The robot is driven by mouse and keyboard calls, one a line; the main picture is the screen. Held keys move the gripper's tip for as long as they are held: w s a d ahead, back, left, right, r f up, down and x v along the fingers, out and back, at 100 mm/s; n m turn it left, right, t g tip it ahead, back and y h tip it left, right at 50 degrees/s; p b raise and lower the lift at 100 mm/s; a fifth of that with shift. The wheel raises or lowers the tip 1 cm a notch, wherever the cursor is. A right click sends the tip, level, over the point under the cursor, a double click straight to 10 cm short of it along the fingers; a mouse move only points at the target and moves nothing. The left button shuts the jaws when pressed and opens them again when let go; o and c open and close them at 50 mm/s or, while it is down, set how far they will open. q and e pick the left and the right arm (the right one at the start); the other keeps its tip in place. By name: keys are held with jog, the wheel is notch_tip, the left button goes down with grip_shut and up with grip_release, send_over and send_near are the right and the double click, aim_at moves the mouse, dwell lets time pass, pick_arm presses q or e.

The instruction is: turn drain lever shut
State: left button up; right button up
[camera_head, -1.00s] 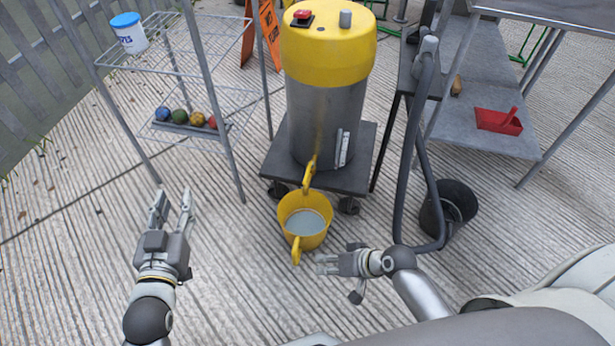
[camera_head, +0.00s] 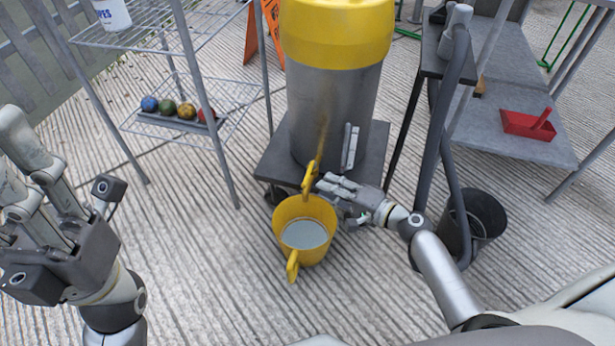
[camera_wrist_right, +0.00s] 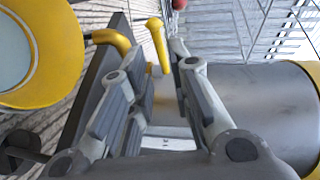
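The steel tank with a yellow top (camera_head: 335,90) stands on a dark wheeled base. At its lower front is a yellow drain lever (camera_head: 311,178), which in the right wrist view (camera_wrist_right: 157,42) stands beside a yellow curved spout (camera_wrist_right: 112,40). A yellow bucket (camera_head: 276,232) with greyish liquid sits below it. My right gripper (camera_head: 325,182) is just right of the lever. In the right wrist view its fingers (camera_wrist_right: 148,62) are open, with the lever in line with the gap, near the tips; contact cannot be told. My left gripper (camera_head: 18,150) is open and empty at the left edge.
A wire rack (camera_head: 150,45) with coloured balls (camera_head: 168,107) stands left. A dark hose (camera_head: 430,150) hangs beside a grey table (camera_head: 515,140) holding a red dustpan (camera_head: 528,123). A black bin (camera_head: 480,215) stands at right. The front floor is clear.

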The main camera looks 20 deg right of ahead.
aim_at(307, 175)
jog(key=b+x, duration=0.1)
jog(key=x, duration=0.7)
jog(key=shift+f, duration=0.1)
grip_shut()
